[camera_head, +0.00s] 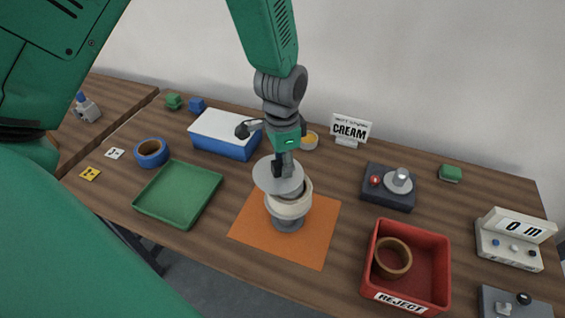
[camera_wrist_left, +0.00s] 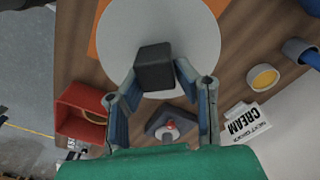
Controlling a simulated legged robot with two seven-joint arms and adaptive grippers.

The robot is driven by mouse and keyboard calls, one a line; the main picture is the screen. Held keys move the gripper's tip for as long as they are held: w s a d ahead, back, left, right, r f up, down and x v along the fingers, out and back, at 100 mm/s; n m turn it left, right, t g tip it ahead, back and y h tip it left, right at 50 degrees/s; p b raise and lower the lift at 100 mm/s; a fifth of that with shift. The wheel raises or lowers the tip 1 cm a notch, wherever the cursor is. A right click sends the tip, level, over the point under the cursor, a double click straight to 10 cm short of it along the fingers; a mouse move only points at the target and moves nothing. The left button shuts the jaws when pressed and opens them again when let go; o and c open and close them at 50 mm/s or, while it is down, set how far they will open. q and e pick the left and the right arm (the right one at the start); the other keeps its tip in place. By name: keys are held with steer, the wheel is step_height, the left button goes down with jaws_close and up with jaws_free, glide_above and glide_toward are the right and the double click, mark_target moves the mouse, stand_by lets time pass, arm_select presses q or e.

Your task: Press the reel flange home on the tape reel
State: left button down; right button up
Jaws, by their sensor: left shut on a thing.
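The reel flange (camera_head: 268,175) is a flat grey disc with a dark block-shaped knob. My left gripper (camera_head: 281,160) is shut on this knob from above. In the left wrist view the knob (camera_wrist_left: 155,67) sits between the fingers, with the pale disc (camera_wrist_left: 195,40) beyond it. The tape reel (camera_head: 290,205), a cream roll on a grey stand, stands on the orange mat (camera_head: 320,225). The flange is over the reel's upper left, appears tilted and off-centre; whether they touch I cannot tell. My right gripper is not in view.
A green tray (camera_head: 178,194) lies left of the mat. The red reject bin (camera_head: 430,270), holding a brown ring (camera_head: 392,258), stands to the right. Behind are a blue-and-white box (camera_head: 224,135), a CREAM sign (camera_head: 350,130) and a dark fixture (camera_head: 388,188).

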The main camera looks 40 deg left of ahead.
mark_target(297, 179)
arm_select(q)
steer(key=shift+d+r, duration=0.2)
steer(key=shift+d, duration=1.05)
steer(key=shift+f, duration=0.1)
steer(key=shift+d, duration=0.95)
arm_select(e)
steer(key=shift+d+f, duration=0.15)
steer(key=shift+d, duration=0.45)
arm_select(q)
steer(key=shift+a, duration=0.1)
steer(key=shift+a+h, duration=0.3)
steer(key=shift+a, duration=0.1)
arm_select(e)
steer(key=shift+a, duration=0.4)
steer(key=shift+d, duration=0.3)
